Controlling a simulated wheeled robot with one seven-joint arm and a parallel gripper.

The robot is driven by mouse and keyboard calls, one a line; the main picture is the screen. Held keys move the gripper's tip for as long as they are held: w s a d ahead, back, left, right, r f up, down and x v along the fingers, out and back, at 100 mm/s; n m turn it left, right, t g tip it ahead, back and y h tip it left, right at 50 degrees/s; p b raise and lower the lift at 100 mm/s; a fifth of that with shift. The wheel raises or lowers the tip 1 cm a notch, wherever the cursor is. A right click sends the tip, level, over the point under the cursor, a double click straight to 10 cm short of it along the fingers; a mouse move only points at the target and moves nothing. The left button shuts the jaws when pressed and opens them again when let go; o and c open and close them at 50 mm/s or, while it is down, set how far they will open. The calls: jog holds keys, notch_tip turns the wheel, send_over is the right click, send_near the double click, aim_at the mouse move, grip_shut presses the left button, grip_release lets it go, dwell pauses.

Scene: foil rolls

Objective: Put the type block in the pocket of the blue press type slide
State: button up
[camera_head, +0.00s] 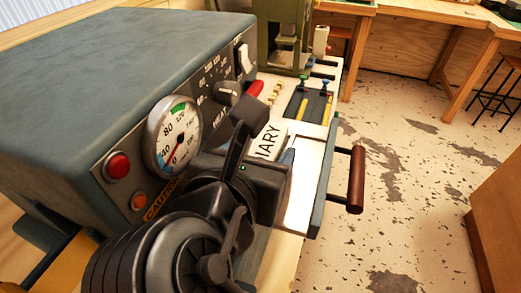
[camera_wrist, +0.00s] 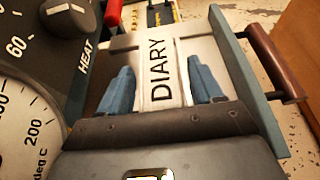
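A pale piece lettered DIARY (camera_wrist: 163,72), which looks like the type block, lies between my fingers in the wrist view; in the head view its lettering (camera_head: 266,143) shows just past my gripper. My gripper (camera_wrist: 160,90) has two blue fingers, one on each side of the lettered piece, with narrow pale gaps visible. It looks open. The slide with a blue-grey front panel (camera_wrist: 243,80) and a dark red handle (camera_wrist: 270,60) is to the right; the handle also shows in the head view (camera_head: 356,180). The pocket is hard to make out, partly hidden by my gripper.
The blue-grey press housing (camera_head: 110,75) with a dial (camera_head: 173,138) and knobs stands close on the left. A dark rack with yellow strips (camera_head: 308,106) and small brass pieces (camera_head: 275,95) lie beyond. A green machine (camera_head: 285,45) stands behind. Open floor is at right.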

jog(key=shift+o, duration=0.4)
jog(key=shift+r, duration=0.1)
jog(key=shift+r, duration=0.3)
jog(key=v, duration=1.2)
